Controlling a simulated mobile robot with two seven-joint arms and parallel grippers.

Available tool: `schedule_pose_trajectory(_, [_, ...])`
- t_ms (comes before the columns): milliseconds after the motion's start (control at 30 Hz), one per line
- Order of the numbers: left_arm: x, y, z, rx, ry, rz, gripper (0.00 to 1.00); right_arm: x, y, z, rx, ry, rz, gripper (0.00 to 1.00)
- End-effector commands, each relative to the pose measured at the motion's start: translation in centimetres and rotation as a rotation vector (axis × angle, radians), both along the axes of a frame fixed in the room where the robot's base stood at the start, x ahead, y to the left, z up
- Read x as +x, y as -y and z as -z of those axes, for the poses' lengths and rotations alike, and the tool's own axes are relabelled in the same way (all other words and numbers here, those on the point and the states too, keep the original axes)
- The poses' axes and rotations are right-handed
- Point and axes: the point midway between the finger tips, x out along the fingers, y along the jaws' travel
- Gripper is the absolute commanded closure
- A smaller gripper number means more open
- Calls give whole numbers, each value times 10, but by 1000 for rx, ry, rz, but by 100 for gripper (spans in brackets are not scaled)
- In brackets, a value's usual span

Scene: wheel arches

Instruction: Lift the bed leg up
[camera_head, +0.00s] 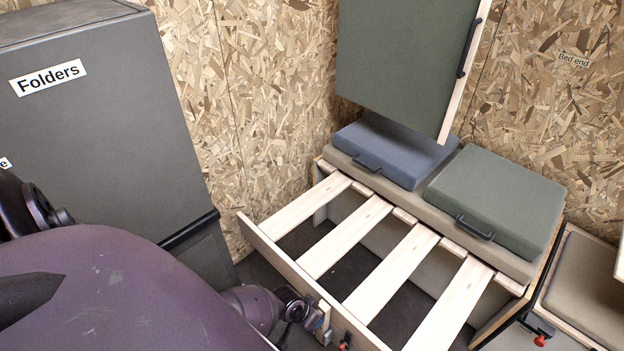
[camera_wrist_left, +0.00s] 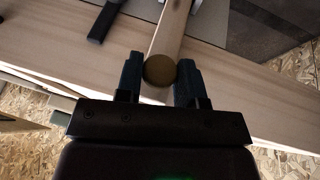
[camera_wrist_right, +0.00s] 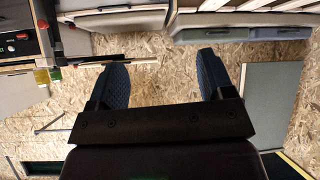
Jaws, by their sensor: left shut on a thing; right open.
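The bed leg (camera_wrist_left: 173,35) is a round wooden bar with a dark rounded end, lying across the bed's front board (camera_wrist_left: 120,65) in the left wrist view. My left gripper (camera_wrist_left: 160,70) is shut on it, one finger on each side near the rounded end. In the head view my left gripper (camera_head: 318,320) is at the outer face of the slatted bed frame (camera_head: 277,262), and the leg there is mostly hidden. My right gripper (camera_wrist_right: 163,78) is open and empty in the right wrist view, with chipboard behind it. It is not visible in the head view.
A grey cabinet labelled Folders (camera_head: 110,120) stands left of the bed. Dark floor shows between the slats.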

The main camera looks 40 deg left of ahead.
Motion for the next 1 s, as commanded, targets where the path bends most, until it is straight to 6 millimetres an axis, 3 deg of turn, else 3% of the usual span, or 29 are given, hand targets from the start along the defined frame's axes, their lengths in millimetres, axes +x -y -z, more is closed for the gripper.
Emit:
schedule_pose_trajectory(33, [5, 0, -5, -1, 10, -1, 100, 1, 0, -2, 0, 4, 0, 26])
schedule_pose_trajectory(67, [5, 0, -5, -1, 11, -1, 60, 1, 0, -2, 0, 4, 0, 26])
schedule_pose_trajectory(200, [5, 0, -4, -1, 9, 0, 39, 2, 0, -3, 1, 6, 1, 26])
schedule_pose_trajectory(567, [2, -1, -7, 0, 7, 0, 39, 5, -1, -8, 3, 16, 1, 26])
schedule_pose_trajectory(867, [-11, -11, -53, 0, 15, -1, 39, 13, 0, -35, 3, 58, 5, 26])
schedule_pose_trajectory(1000, [-21, -16, -75, -1, 14, -1, 39, 8, 1, -36, 4, 52, 11, 26])
